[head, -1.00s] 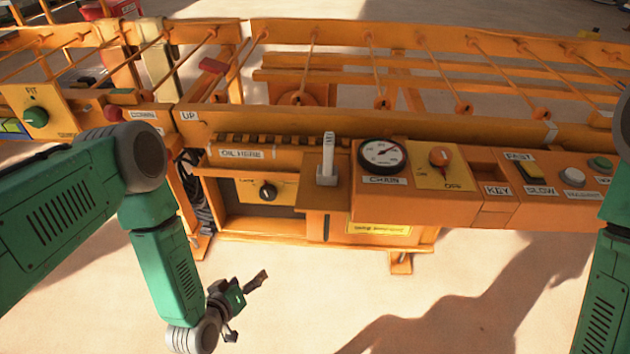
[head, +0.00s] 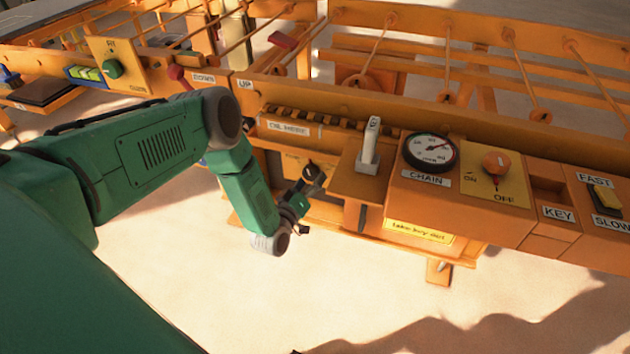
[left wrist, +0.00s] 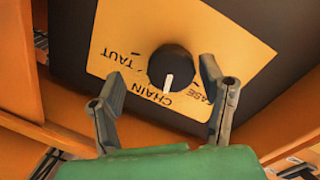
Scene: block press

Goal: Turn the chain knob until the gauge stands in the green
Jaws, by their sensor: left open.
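The chain knob (left wrist: 171,67) is round and black with a white mark, on a yellow plate (left wrist: 118,45) lettered CHAIN, TAUT and EASE. In the left wrist view its mark points down towards CHAIN. My left gripper (left wrist: 162,77) is open, with one finger on each side of the knob; I see no clear contact. In the head view the knob (head: 312,172) is small and dark, just above my left gripper (head: 305,192). The round gauge (head: 430,151) marked CHAIN has its needle towards the upper right. I cannot make out a green band. My right gripper is out of view.
Orange frame walls surround the knob recess. The floor in front is clear.

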